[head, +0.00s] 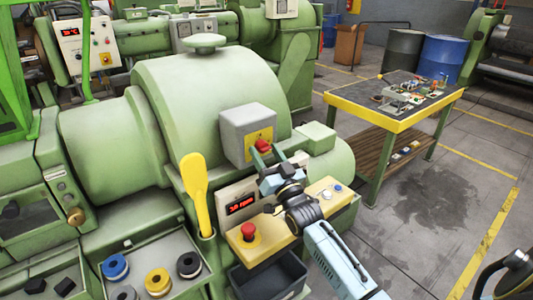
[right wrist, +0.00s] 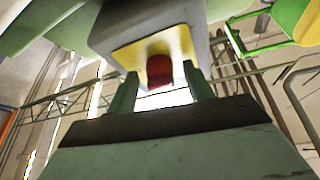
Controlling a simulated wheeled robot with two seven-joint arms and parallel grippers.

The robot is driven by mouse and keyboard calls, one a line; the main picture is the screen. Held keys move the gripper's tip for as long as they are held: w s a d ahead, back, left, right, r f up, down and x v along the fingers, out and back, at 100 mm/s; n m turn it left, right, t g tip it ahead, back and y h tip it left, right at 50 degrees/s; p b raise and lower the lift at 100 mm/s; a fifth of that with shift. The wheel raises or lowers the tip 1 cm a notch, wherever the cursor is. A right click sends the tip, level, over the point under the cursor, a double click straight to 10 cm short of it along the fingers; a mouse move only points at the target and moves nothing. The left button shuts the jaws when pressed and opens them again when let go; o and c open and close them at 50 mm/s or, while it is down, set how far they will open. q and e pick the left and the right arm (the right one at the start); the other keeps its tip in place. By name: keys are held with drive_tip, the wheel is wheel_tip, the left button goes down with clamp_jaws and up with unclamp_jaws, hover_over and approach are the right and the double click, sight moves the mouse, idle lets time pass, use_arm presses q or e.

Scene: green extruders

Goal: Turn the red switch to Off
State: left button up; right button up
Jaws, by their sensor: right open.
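The red switch (head: 263,146) sits on a yellow plate (head: 251,146) on the front of a grey box (head: 247,124) on the green extruder. My right gripper (head: 267,159) is just below and in front of it, pointing up at the plate. In the right wrist view the red switch (right wrist: 159,70) shows between the two green fingers of the open gripper (right wrist: 161,80). A gap seems to show on each side of it; I cannot tell whether a finger touches. The switch's position marking is not readable.
Below is a panel with a red mushroom button (head: 248,231) and a red-digit display (head: 240,205). A yellow paddle (head: 195,185) stands left of it. A tray (head: 187,243) holds several rings. A yellow-edged table (head: 373,119) stands right; the floor before it is clear.

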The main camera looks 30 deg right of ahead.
drive_tip(key=c, duration=0.9)
drive_tip(key=shift+d+n, duration=0.1)
drive_tip(key=shift+n, duration=0.3)
drive_tip(key=n+y, duration=0.2)
drive_tip(key=n, duration=0.2)
drive_tip(key=shift+d+y+b, duration=0.1)
drive_tip(key=shift+y+b, duration=0.25)
drive_tip(key=shift+y, duration=0.05)
drive_tip(key=n+y, duration=0.2)
drive_tip(key=n, duration=0.1)
drive_tip(key=n+y, duration=0.1)
drive_tip(key=n, duration=0.3)
drive_tip(key=shift+w+d+g+y, duration=0.1)
drive_tip(key=shift+d+g+y, duration=0.1)
drive_tip(key=shift+g+y, duration=0.2)
drive_tip(key=n+g+y, duration=0.1)
drive_tip(key=n, duration=0.2)
drive_tip(key=n+y, duration=0.1)
drive_tip(key=n, duration=0.2)
drive_tip(key=shift+d+r+g+p, duration=0.15)
drive_tip(key=shift+g+p, duration=0.15)
drive_tip(key=shift+g, duration=0.1)
drive_tip(key=n+g+p, duration=0.1)
drive_tip(key=n, duration=0.2)
drive_tip(key=n+g+y+p, duration=0.1)
drive_tip(key=n, duration=0.2)
drive_tip(key=shift+r+n+g, duration=0.1)
drive_tip(key=shift+n+g, duration=0.2)
